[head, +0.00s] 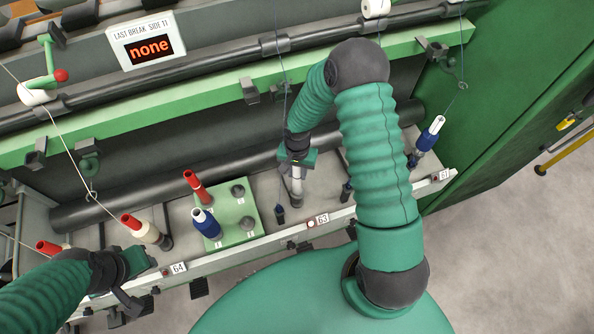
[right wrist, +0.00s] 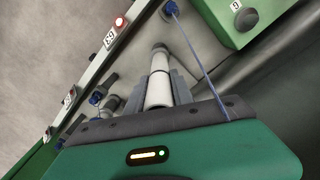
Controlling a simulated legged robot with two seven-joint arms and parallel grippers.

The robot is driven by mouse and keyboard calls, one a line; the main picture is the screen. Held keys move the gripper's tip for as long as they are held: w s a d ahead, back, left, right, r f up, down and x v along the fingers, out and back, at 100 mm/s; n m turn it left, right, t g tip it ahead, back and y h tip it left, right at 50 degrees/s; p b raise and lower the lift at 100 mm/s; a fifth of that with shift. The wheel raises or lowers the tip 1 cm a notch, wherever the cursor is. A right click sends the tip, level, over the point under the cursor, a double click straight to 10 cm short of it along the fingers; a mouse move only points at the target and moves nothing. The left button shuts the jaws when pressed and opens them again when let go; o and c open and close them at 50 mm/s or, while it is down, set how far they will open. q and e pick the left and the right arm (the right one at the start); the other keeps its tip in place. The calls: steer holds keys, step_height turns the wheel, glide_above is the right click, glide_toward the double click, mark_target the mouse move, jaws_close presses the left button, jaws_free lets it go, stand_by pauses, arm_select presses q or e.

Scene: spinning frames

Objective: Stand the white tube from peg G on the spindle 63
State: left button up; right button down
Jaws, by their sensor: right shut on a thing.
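The white tube (head: 296,186) is in the jaws of my right gripper (head: 296,168), which hangs over the spindle rail. In the right wrist view the tube (right wrist: 159,88) stands out between the two fingers, its far end clear. Spindle 63 (head: 280,212) is a short dark post with blue on it, left of the number plate 63 (head: 322,219). The tube is above and slightly right of it, apart from it. The wrist view shows its blue tip (right wrist: 171,8) with a thread. My left gripper (head: 135,280) is near plate 64; its finger gap is unclear.
A green peg block (head: 225,238) left of spindle 63 holds a red tube (head: 197,188) and a blue one (head: 206,224); two grey pegs are bare. A blue-wound bobbin (head: 430,135) stands near plate 61. A thread hangs close to my right gripper.

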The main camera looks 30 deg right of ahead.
steer(key=shift+f, duration=0.3)
steer(key=shift+s, duration=0.1)
steer(key=c, duration=1.5)
jaws_free()
steer(key=shift+a, duration=0.1)
steer(key=o, duration=0.5)
step_height(320, 180, up, 17)
steer(key=shift+f+b, duration=0.1)
steer(key=shift+b, duration=0.35)
